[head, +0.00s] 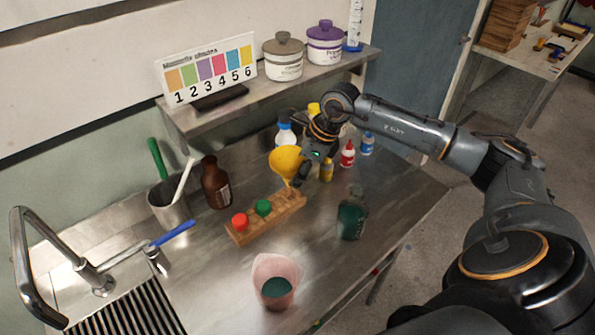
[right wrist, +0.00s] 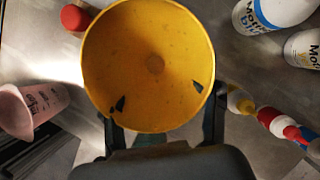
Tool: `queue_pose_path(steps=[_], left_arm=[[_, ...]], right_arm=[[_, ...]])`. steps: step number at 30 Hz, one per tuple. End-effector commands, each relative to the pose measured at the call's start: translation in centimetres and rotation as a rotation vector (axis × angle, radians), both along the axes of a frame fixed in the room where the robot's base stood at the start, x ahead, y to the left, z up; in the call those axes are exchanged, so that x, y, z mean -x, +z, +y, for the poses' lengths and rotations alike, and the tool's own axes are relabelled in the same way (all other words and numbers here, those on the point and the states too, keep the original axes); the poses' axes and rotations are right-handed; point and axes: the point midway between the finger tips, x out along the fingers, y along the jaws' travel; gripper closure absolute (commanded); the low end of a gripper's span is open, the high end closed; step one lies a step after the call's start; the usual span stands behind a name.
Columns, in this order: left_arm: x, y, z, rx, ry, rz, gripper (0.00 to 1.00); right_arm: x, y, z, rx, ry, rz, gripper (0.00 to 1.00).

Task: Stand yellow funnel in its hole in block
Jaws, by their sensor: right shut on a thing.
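The yellow funnel (head: 285,160) is over the far right end of the wooden block (head: 240,237), mouth up and slightly tilted. My right gripper (head: 302,174) is shut on it from the right. In the right wrist view the funnel (right wrist: 150,60) fills the middle, with the fingers of my right gripper (right wrist: 163,132) at its near side. The funnel's lower tip is near the block's top; I cannot tell whether it is in a hole. My left gripper is not in view.
A brown bottle (head: 215,185) and a steel container (head: 168,207) stand left of the block. A dark green jar (head: 351,219) is to the right, a pink beaker (head: 276,280) in front. Small bottles (head: 347,154) stand behind my gripper. A shelf (head: 225,110) overhangs the back.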

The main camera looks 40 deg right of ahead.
Motion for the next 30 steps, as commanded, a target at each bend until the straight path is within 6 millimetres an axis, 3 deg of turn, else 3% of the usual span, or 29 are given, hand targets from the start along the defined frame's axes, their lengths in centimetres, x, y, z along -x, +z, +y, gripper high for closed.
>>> queue_pose_path(steps=[21,30], left_arm=[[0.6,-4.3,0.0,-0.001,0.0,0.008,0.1],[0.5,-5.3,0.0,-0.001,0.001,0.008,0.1]], right_arm=[[0.0,-4.7,0.0,0.0,0.0,0.0,0.72],[0.0,-5.6,0.0,0.0,0.0,0.0,0.72]])
